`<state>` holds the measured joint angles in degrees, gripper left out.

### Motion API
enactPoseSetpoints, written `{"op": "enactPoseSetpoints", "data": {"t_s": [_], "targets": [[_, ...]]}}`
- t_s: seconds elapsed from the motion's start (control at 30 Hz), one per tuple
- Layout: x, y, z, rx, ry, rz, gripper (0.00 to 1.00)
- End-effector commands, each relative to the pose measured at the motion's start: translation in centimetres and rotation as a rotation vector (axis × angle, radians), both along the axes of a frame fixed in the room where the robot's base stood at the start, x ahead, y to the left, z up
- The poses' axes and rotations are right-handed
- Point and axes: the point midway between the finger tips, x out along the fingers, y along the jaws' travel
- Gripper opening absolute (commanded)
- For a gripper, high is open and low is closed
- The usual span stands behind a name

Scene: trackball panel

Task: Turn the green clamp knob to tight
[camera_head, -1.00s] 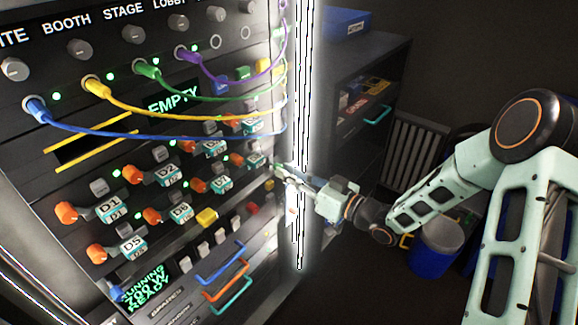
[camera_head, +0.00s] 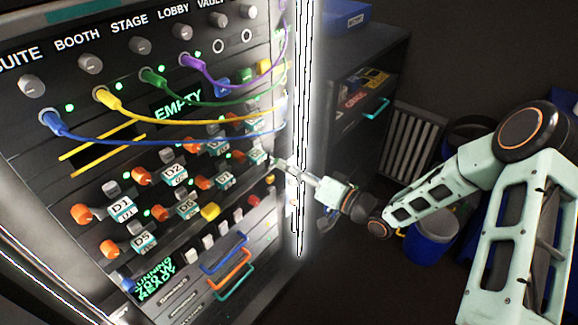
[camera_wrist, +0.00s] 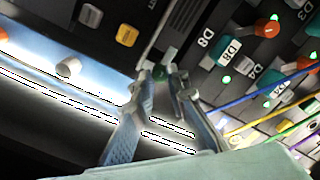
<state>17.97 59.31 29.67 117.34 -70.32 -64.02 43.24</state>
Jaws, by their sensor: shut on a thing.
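The fingers hide part of the knob, and no tight mark is readable. In the head view my gripper (camera_head: 281,164) reaches from the right past the bright vertical strip to the right edge of the panel (camera_head: 60,150). The knob is too small and covered to tell there.
Blue (camera_head: 150,136), yellow (camera_head: 190,116), green and purple cables hang across the panel towards its right edge. Orange knobs (camera_head: 82,214) and labelled modules fill its middle. A dark shelf (camera_head: 350,120) and a blue bin (camera_head: 430,245) stand to the right.

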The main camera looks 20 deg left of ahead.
Motion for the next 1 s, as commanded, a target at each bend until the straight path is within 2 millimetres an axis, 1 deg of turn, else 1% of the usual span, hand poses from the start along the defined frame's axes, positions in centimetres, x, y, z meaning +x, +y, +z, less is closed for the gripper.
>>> {"op": "enactPoseSetpoints", "data": {"t_s": [0.4,0.43,0.57,0.6,0.87,1.0], "targets": [[0.0,0.0,-0.1,0.001,0.009,-0.001,0.0],[0.0,0.0,-0.1,0.001,0.008,-0.001,0.16],[0.0,0.0,-0.1,0.002,0.008,0.0,0.3],[0.0,0.0,-0.1,0.002,0.008,0.0,0.31],[0.0,-0.1,0.0,0.002,0.006,-0.001,0.31],[-0.4,-1.3,0.0,0.001,0.007,-0.003,0.31]]}}
